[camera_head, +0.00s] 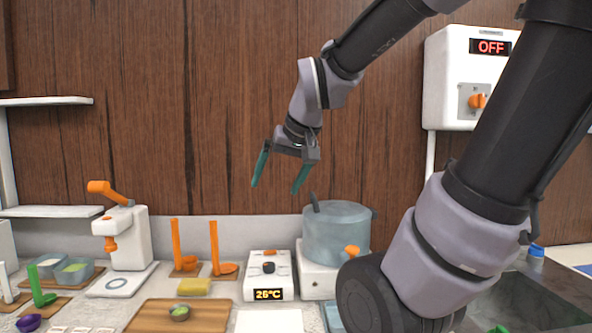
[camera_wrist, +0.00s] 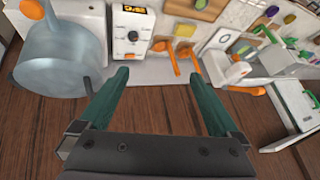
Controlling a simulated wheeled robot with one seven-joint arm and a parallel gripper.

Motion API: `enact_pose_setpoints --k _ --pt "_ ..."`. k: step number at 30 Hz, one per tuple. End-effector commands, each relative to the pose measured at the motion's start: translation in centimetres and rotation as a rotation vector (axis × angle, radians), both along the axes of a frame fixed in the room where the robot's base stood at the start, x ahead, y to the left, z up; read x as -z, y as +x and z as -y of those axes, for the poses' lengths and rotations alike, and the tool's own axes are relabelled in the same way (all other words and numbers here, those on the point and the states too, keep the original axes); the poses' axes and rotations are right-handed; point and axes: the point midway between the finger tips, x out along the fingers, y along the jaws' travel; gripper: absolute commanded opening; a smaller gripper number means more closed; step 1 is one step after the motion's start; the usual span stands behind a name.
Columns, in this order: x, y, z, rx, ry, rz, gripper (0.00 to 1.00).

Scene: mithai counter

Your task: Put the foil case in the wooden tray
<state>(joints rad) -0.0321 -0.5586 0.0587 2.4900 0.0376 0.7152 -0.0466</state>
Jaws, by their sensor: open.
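My gripper (camera_head: 275,188) is open and empty, raised in front of the wood wall, high above the counter. In the wrist view its two green fingers (camera_wrist: 159,75) are spread apart. A flat wooden board (camera_head: 215,315), which may be the wooden tray, lies at the front of the counter, below and left of my gripper. I cannot tell whether this cup is the foil case. The board also shows at the wrist view's top edge (camera_wrist: 212,10).
A large pot (camera_head: 337,235) stands on a white burner right of the white temperature box (camera_head: 268,272). Orange ladles (camera_head: 215,250), a yellow block (camera_head: 194,286) and a white press (camera_head: 128,240) stand left. Bowls (camera_head: 75,268) are far left. Air around my gripper is free.

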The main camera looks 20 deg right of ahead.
Motion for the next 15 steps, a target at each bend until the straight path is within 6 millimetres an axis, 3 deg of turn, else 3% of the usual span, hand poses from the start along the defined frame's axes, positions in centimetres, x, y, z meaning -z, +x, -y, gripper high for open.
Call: enact_pose_setpoints --k 3,6,15 --pt "-2.0 -3.0 1.3 0.079 0.064 0.006 0.98" --pt "-2.7 -4.6 1.8 0.115 0.099 0.001 0.98" --pt "-3.0 -5.4 2.0 0.135 0.119 -0.005 0.98"
